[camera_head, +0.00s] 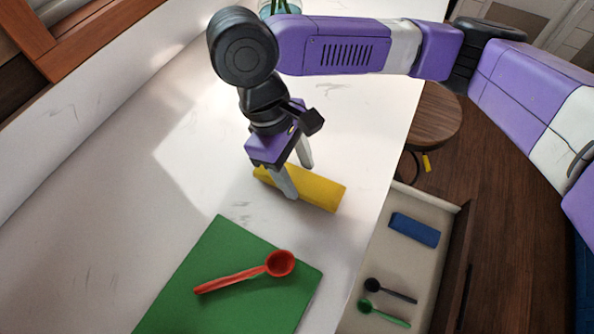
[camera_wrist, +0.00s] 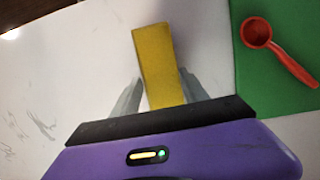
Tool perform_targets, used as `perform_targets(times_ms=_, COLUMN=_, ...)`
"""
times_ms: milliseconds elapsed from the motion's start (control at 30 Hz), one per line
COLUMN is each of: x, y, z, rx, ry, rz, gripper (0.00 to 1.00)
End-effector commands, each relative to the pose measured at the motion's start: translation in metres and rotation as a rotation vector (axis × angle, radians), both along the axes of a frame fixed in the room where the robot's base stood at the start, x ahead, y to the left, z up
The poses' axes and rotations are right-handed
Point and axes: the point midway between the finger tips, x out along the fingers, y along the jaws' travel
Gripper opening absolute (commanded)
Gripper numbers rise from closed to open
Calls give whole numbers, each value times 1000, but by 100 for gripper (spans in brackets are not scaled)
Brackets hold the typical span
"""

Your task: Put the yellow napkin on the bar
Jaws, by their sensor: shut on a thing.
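The yellow napkin (camera_head: 318,191) is a folded, flat yellow block shape over the white marbled bar top (camera_head: 150,215). My gripper (camera_head: 297,180) is shut on the napkin near its left end, with one finger on each side. In the wrist view the napkin (camera_wrist: 158,62) sticks out between the two grey fingers (camera_wrist: 155,92). The napkin looks at or very near the white surface; I cannot tell whether it touches it. The fingers hide part of it.
A green mat (camera_head: 185,270) with a red spoon (camera_head: 240,276) on it lies near the napkin. An open drawer (camera_head: 390,262) at the right holds a blue folded cloth (camera_head: 414,230), a black spoon (camera_head: 390,291) and a green spoon (camera_head: 384,313). A round wooden stool (camera_head: 432,118) stands beyond.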

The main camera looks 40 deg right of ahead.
Motion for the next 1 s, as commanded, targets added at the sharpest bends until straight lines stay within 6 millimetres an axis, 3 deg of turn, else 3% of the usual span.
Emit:
perform_targets(times_ms=133, x=0, y=0, z=-11, rx=0, ry=0, rz=0, gripper=13)
perform_targets(times_ms=467, x=0, y=0, z=-14, rx=0, ry=-1, rz=0, gripper=13)
perform_targets(times_ms=500, x=0, y=0, z=-14, rx=-1, ry=-1, rz=0, gripper=54)
perform_targets(times_ms=600, x=0, y=0, z=-14, rx=-1, ry=-1, rz=0, gripper=73)
perform_targets(times_ms=1000, x=1, y=0, z=-10, rx=0, ry=-1, rz=1, gripper=74)
